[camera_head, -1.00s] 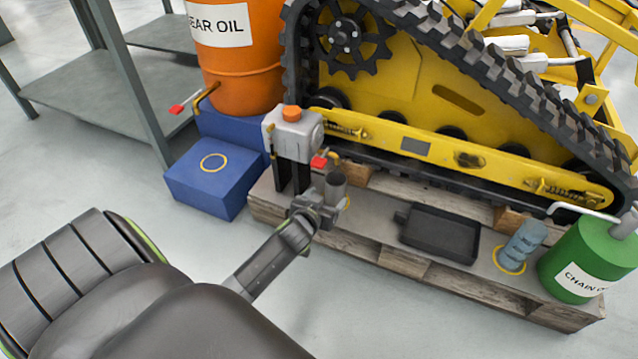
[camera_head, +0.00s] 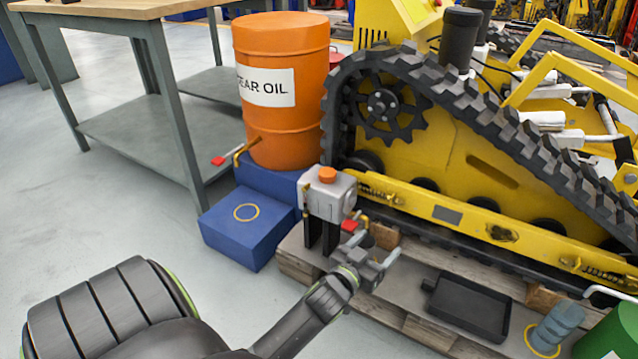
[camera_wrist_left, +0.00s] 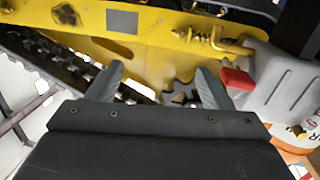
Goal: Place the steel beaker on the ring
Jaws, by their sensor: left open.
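A grey cylinder that looks like the steel beaker (camera_head: 367,241) stands on the pallet near the red-handled tap of a small grey tank, mostly hidden by my left gripper. My left gripper (camera_head: 373,250) is open in front of it. In the left wrist view the two fingers (camera_wrist_left: 158,85) are spread, with no beaker visible between them. A yellow ring (camera_head: 246,212) is marked on top of the blue step. Another yellow ring (camera_head: 541,350) surrounds the base of a blue-grey ribbed vessel (camera_head: 558,325) on the pallet. My right gripper is not in view.
The grey tank (camera_head: 328,196) stands close left of my gripper. A black tray (camera_head: 468,306) lies on the pallet to the right. A green can (camera_head: 607,335) is at the right edge. The orange drum (camera_head: 282,90) and yellow tracked carrier (camera_head: 445,150) stand behind. Floor at left is clear.

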